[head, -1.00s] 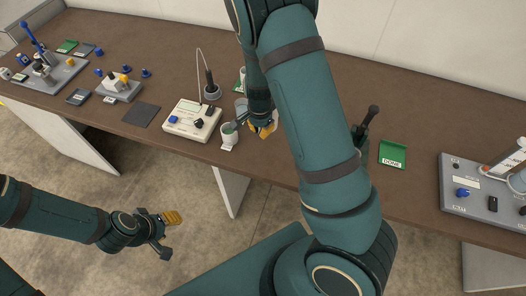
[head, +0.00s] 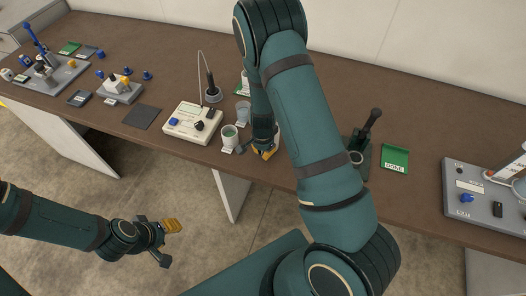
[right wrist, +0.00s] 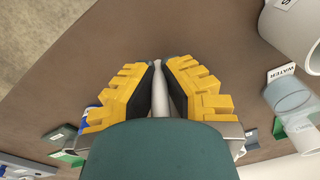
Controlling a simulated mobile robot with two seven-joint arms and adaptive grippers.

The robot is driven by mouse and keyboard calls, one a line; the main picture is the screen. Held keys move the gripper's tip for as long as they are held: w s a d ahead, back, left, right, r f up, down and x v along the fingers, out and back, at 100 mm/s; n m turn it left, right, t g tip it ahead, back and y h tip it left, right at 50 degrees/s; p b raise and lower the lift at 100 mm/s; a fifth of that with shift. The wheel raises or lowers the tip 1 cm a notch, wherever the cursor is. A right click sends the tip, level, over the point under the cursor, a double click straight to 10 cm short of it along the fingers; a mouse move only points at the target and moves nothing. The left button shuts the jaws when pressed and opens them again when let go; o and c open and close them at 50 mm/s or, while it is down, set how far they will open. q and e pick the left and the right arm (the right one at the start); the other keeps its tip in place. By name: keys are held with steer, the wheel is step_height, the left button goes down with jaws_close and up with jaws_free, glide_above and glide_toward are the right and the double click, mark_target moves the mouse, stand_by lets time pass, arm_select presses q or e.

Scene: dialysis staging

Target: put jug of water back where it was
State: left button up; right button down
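A clear vessel (head: 243,112), which looks like the jug of water, stands behind and right of a white mug-like vessel (head: 229,135) near the table's front edge. The right wrist view shows the clear vessel (right wrist: 290,96) at the right, beside a card reading WATER (right wrist: 282,72). My right gripper (head: 264,153) is low by the front edge, right of both vessels and apart from the clear one. In the right wrist view its fingers (right wrist: 162,64) are close together. My left gripper (head: 170,243) is open and empty over the floor.
A white device (head: 193,123) stands left of the vessels. The table between the mat and panel is clear.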

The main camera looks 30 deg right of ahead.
steer(key=shift+f, duration=0.15)
steer(key=c, duration=1.1)
jaws_free()
steer(key=shift+c, duration=0.2)
